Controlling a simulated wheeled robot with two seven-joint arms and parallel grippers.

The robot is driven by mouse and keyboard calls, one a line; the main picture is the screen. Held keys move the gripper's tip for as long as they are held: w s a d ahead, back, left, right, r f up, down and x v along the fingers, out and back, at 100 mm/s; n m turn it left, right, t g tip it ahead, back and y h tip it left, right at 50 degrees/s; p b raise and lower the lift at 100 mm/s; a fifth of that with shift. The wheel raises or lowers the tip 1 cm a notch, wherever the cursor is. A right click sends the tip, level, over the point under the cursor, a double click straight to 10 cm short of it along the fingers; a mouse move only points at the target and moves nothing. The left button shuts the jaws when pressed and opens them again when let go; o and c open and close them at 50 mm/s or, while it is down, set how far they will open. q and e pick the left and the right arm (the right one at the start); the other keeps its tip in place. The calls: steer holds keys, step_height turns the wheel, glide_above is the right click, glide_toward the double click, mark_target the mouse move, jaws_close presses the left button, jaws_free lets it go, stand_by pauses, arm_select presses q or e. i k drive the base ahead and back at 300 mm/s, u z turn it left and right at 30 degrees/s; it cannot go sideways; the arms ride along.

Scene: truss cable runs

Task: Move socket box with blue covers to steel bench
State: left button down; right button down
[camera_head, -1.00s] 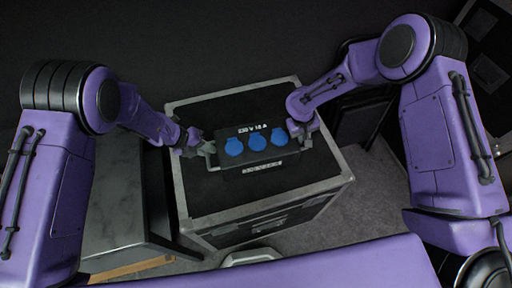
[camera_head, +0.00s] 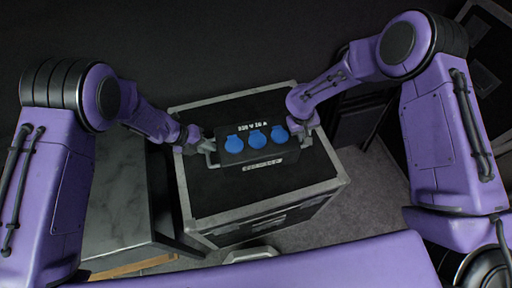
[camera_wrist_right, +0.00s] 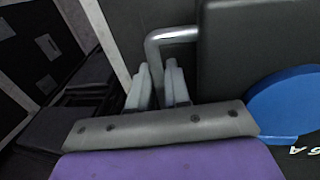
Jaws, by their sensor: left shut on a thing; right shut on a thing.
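The dark socket box (camera_head: 232,130) with several blue covers (camera_head: 256,139) is level, over the top of a black flight case. Whether it touches the case or hangs just above it is hard to tell. My left gripper (camera_head: 206,147) is shut on the handle at its left end. My right gripper (camera_head: 304,132) is shut on the handle at its right end. In the right wrist view, the fingers (camera_wrist_right: 158,88) close around the metal handle (camera_wrist_right: 172,36), beside the box (camera_wrist_right: 250,40). A grey-topped bench (camera_head: 122,195), likely the steel bench, stands at the left.
The black flight case (camera_head: 225,203) with metal edges stands under the box. The visible part of the bench top is clear. Grey floor (camera_head: 372,190) shows right of the case. Dark cases (camera_head: 490,45) stand at the far right, and a dark wall is behind.

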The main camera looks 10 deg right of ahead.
mark_target(95, 198)
steer(key=k, duration=1)
